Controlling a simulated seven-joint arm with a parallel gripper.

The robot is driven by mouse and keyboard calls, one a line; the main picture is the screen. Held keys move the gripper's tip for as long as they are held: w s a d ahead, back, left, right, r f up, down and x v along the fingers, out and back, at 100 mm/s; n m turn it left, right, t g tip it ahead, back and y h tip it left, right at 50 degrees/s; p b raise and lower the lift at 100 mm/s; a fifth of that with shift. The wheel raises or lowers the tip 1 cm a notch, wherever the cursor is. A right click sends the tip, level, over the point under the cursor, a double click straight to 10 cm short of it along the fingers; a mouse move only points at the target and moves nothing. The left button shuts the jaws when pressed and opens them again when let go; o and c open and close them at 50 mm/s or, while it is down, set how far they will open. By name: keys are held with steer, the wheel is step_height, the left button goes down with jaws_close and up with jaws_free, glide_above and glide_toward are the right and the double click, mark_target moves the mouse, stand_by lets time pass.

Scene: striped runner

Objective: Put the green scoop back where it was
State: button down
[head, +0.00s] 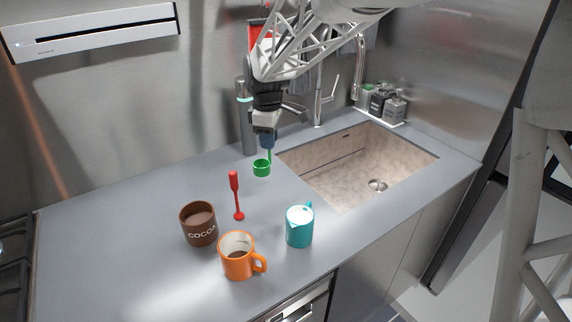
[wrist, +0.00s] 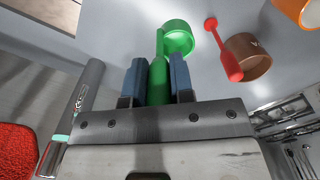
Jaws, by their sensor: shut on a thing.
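The green scoop (head: 262,168) has a round cup and a straight handle. My gripper (head: 268,143) is shut on its handle, and the cup hangs below the fingers near the back of the counter, left of the sink. In the wrist view the scoop's cup (wrist: 178,38) points away from my gripper (wrist: 160,78), with the handle between the two blue fingers. I cannot tell whether the cup touches the counter. A brown cocoa container (head: 199,224) stands at the front left of the counter, open at the top with brown contents.
A red utensil (head: 236,196) stands or lies near the cocoa container. An orange mug (head: 238,257) and a teal pitcher (head: 299,227) stand at the front. A grey cylinder (head: 247,125) stands close behind my gripper. The sink (head: 350,165) opens to the right. The counter's left part is clear.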

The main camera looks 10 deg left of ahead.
steer(key=shift+w+f, duration=0.25)
steer(key=shift+w, duration=0.05)
steer(key=shift+f, duration=0.15)
steer(key=shift+f, duration=2.95)
steer(key=shift+f, duration=1.9)
steer(key=shift+f, duration=0.15)
steer(key=c, duration=1)
jaws_free()
